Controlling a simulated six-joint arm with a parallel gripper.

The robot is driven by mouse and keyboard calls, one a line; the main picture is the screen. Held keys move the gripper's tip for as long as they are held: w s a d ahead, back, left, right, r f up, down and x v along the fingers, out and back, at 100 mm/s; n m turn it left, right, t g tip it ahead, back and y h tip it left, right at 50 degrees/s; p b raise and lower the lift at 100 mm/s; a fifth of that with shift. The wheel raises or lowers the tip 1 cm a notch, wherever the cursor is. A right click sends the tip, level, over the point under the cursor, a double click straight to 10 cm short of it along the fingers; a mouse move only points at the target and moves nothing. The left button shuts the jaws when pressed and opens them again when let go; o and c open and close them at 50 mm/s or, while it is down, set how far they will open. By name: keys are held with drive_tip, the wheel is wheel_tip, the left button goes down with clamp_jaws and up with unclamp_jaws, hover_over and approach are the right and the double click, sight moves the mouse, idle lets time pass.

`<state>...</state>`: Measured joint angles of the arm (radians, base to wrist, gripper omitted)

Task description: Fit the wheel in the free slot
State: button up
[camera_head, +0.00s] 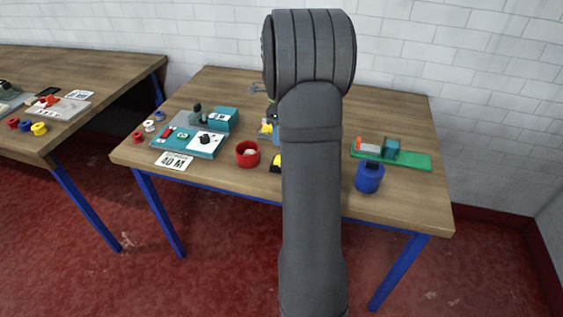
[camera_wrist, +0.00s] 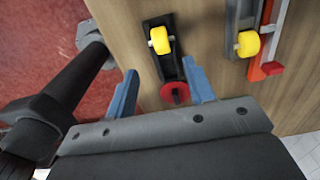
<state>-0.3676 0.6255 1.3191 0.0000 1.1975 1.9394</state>
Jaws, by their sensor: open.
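In the wrist view, my gripper (camera_wrist: 163,90) is open, its two blue fingers apart. A red wheel (camera_wrist: 174,94) with a dark centre lies between the fingertips, by the near end of a black holder (camera_wrist: 168,68); I see no finger touching it. A yellow wheel (camera_wrist: 160,40) sits at the holder's far end. A second yellow wheel (camera_wrist: 247,44) is on a grey holder (camera_wrist: 233,20) to the right. I cannot tell which wheel is meant or which slot is free. In the head view, my arm hides most of this area.
In the head view, a teal machine (camera_head: 160,141) stands left on the wooden table (camera_head: 230,185), with small spools (camera_head: 149,126) beside it. A red cup (camera_head: 247,154) is left of my arm. A blue pot (camera_head: 369,178) and a green board (camera_head: 415,161) are right.

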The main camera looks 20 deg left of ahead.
drive_tip(key=f, duration=0.9)
drive_tip(key=shift+d+f, duration=0.2)
drive_tip(key=shift+f, duration=0.1)
drive_tip(key=c, duration=0.6)
